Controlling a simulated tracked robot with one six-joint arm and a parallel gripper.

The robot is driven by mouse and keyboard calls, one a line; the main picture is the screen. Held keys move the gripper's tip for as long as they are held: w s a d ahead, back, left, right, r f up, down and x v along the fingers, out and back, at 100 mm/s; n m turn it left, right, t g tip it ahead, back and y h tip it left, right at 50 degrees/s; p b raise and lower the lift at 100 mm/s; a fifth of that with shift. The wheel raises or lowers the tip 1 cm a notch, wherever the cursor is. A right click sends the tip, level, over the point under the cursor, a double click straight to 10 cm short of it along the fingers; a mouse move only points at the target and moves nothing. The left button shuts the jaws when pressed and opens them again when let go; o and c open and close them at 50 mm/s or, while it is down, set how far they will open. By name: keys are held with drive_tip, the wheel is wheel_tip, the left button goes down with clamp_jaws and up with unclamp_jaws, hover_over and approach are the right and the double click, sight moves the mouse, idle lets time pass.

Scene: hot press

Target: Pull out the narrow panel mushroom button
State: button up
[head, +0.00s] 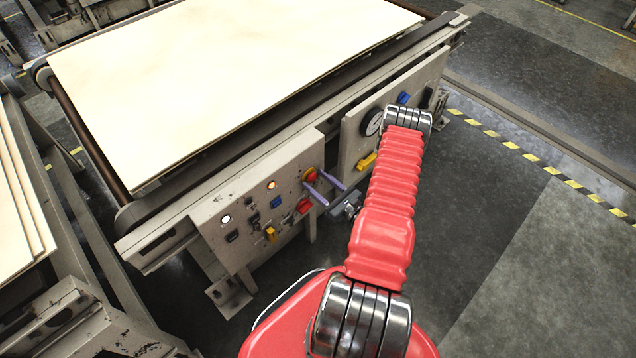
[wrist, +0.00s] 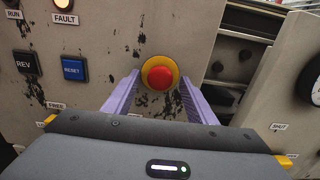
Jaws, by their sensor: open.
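The red mushroom button (wrist: 161,76) with its yellow collar is on the worn beige panel (wrist: 100,50), straight ahead in the wrist view. In the head view the button (head: 310,174) sits near the panel's upper right corner. My gripper (wrist: 160,92) is open, with its two purple fingers pointing at the panel. One finger is at each side of the button, slightly below it in the wrist view. In the head view the fingertips (head: 324,184) are close to the button. I cannot tell whether they touch the panel.
A blue RESET button (wrist: 74,69) and a black REV button (wrist: 27,64) are left of the red button. A lit FAULT lamp (wrist: 63,4) is above them. A second panel with a gauge (head: 373,122) and a yellow handle (head: 366,161) stands to the right.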

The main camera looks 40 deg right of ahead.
clamp_jaws()
idle(0.6)
